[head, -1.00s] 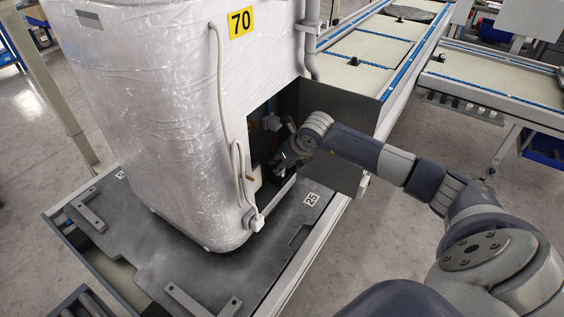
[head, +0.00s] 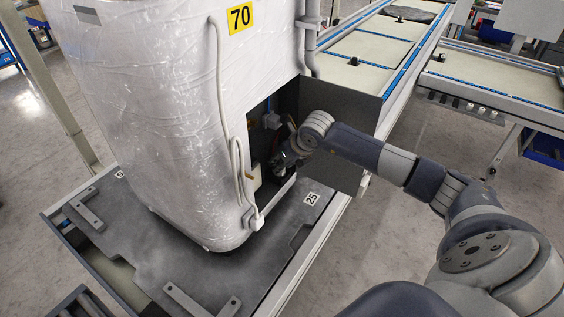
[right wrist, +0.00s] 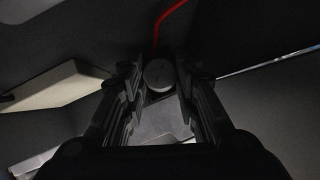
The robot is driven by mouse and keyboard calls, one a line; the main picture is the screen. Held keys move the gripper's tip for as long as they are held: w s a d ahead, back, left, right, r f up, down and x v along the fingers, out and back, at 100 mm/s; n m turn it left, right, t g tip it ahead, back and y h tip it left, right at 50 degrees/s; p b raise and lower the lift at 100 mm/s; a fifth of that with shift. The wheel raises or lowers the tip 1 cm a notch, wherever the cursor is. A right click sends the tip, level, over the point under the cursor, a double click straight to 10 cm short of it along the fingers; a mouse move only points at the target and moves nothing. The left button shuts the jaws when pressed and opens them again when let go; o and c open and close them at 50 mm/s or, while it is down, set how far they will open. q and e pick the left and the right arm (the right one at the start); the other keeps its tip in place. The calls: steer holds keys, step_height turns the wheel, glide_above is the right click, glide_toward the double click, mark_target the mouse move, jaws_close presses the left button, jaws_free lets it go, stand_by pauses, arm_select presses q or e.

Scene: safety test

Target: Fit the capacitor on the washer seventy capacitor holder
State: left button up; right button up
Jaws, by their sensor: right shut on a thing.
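The wrapped white washer (head: 150,110) bears a yellow "70" label (head: 240,17) and has an opening low on its right side. My right gripper (head: 279,160) reaches into this opening. In the right wrist view, the round pale end of the capacitor (right wrist: 159,75) shows between the fingertips of my right gripper (right wrist: 158,88), which is shut on it. A red wire (right wrist: 170,20) runs up behind the capacitor. The capacitor holder cannot be made out in the dark interior, so I cannot tell whether the capacitor touches it. My left gripper is out of view.
A dark grey panel (head: 345,120) stands out at the right of the opening, close to my right forearm. A white hose (head: 222,90) hangs down the washer's corner. The washer stands on a dark pallet (head: 180,270) on a conveyor.

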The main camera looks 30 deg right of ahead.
stand_by(0.4)
steer(key=o, duration=1.1)
steer(key=v, duration=1.2)
